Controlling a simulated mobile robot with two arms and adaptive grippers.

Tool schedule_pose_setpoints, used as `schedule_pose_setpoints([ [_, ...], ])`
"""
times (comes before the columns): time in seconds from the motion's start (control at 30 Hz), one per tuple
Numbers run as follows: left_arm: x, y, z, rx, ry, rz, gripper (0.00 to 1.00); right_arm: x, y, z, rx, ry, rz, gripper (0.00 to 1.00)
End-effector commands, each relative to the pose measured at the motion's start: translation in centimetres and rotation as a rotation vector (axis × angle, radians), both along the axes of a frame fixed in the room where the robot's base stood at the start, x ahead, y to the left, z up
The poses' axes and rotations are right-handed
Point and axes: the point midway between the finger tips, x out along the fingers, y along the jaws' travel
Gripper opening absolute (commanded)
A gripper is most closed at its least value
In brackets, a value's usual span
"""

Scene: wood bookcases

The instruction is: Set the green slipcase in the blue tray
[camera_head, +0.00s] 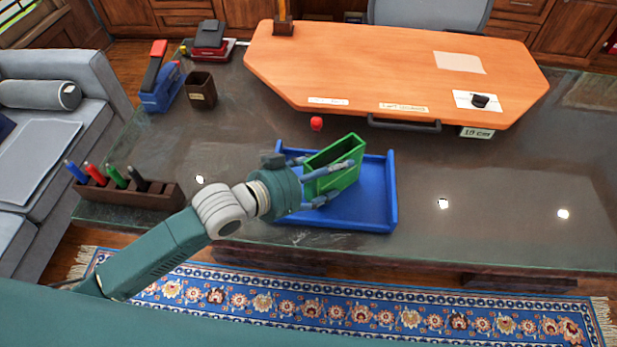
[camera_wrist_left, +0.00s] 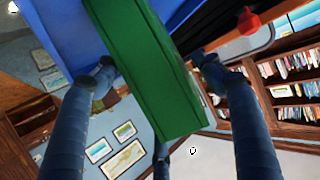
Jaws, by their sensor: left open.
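The green slipcase (camera_head: 345,171) stands, slightly tilted in the picture, over the floor of the blue tray (camera_head: 378,205), within its rim. My left gripper (camera_head: 340,182) reaches in from the left with its fingers around the slipcase, and its jaws are open. In the left wrist view the slipcase (camera_wrist_left: 150,75) lies between the finger tips (camera_wrist_left: 152,68), with the blue tray (camera_wrist_left: 60,28) behind it. Whether any finger still touches the slipcase I cannot tell. The slipcase's bottom edge is partly hidden by the fingers. My right gripper is not in view.
A brown pen holder (camera_head: 128,192) with several markers stands left of the tray. A red ball-like thing (camera_head: 316,123) sits behind it. An orange board (camera_head: 390,65) covers the desk's back. The dark desk top (camera_head: 500,200) right of the tray is clear.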

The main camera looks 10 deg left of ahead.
Motion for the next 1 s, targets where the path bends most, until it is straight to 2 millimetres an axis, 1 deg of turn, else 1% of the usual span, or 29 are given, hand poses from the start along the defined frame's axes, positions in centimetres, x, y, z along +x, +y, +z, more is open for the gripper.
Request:
schedule_pose_setpoints([
  [0.03,-0.8,0.8,0.3,0.004,0.000,-0.001,0.68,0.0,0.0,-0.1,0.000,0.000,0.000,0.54],
  [0.2,-3.3,3.3,1.7,0.005,-0.001,-0.001,0.68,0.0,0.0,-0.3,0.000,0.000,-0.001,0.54],
  [0.3,-4.5,4.4,2.5,0.004,0.000,-0.002,0.68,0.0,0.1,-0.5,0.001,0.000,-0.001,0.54],
  [0.43,-5.6,5.6,3.1,0.002,0.000,0.001,0.68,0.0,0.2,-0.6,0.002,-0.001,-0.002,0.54],
  [0.6,-6.2,6.1,3.6,0.000,0.000,-0.001,0.68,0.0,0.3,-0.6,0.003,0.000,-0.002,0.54],
  [1.0,-6.2,6.1,3.7,0.000,-0.001,-0.001,0.68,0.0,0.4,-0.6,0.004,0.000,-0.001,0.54],
])
